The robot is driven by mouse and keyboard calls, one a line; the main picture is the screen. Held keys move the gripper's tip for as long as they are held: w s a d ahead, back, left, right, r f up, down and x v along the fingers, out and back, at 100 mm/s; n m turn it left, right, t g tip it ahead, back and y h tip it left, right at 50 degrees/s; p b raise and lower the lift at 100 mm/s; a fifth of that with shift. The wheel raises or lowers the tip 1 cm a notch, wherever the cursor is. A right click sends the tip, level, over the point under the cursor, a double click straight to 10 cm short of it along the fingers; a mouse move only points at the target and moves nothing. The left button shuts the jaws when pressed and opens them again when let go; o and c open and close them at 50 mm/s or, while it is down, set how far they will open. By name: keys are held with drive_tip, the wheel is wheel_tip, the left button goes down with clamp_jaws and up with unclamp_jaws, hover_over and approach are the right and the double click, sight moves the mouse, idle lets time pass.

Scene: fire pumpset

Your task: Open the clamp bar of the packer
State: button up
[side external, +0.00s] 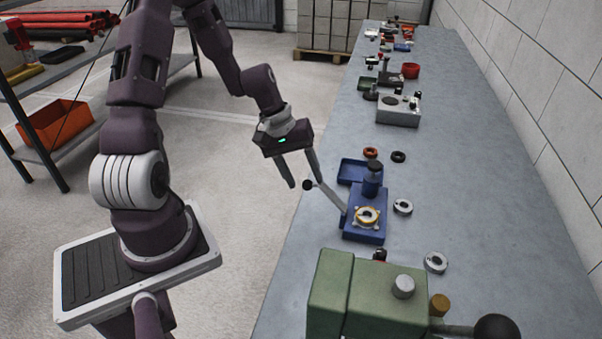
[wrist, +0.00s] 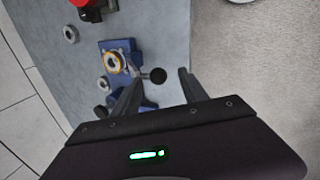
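The packer (side external: 356,231) is a blue device on the bench with a brass-coloured ring (side external: 358,222) on its base and a blue post with a dark cap (side external: 375,168). A grey bar (side external: 330,197), apparently the clamp bar, leans out from it over the bench's left edge and ends in a black ball knob (side external: 308,185). The packer also shows in the wrist view (wrist: 126,46), partly hidden by a finger. My gripper (side external: 305,184) is open and empty. Its fingertips lie on either side of the knob (wrist: 158,75) in both views; I cannot tell whether they touch it.
A blue tray (side external: 352,171), a red ring (side external: 371,152), a black ring (side external: 398,157) and two metal rings (side external: 403,207) (side external: 436,262) lie around the packer. A green machine (side external: 372,292) stands at the near end. A grey block (side external: 398,112) and other items stand farther along the bench.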

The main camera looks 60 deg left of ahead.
drive_tip(key=shift+s+d+f+n, duration=0.1)
drive_tip(key=shift+s+f+n, duration=0.1)
drive_tip(key=shift+f, duration=0.4)
drive_tip(key=shift+s+f+n, duration=0.1)
drive_tip(key=shift+s+f, duration=0.05)
drive_tip(key=shift+f, duration=0.45)
drive_tip(key=w+v, duration=0.1)
drive_tip(key=v, duration=0.8)
drive_tip(key=shift+r, duration=0.3)
drive_tip(key=shift+d, duration=0.15)
drive_tip(key=s+d+r+m+y, duration=0.3)
drive_tip(key=s+d+r+m, duration=0.35)
drive_tip(key=d+r, duration=0.4)
drive_tip(key=s+d+r+m+t, duration=0.2)
drive_tip(key=s+d+r+m, duration=0.1)
drive_tip(key=s, duration=0.5)
drive_tip(key=shift+s+r+m+t, duration=0.2)
drive_tip(key=shift+r+m+t, duration=0.1)
drive_tip(key=shift+r+m, duration=0.65)
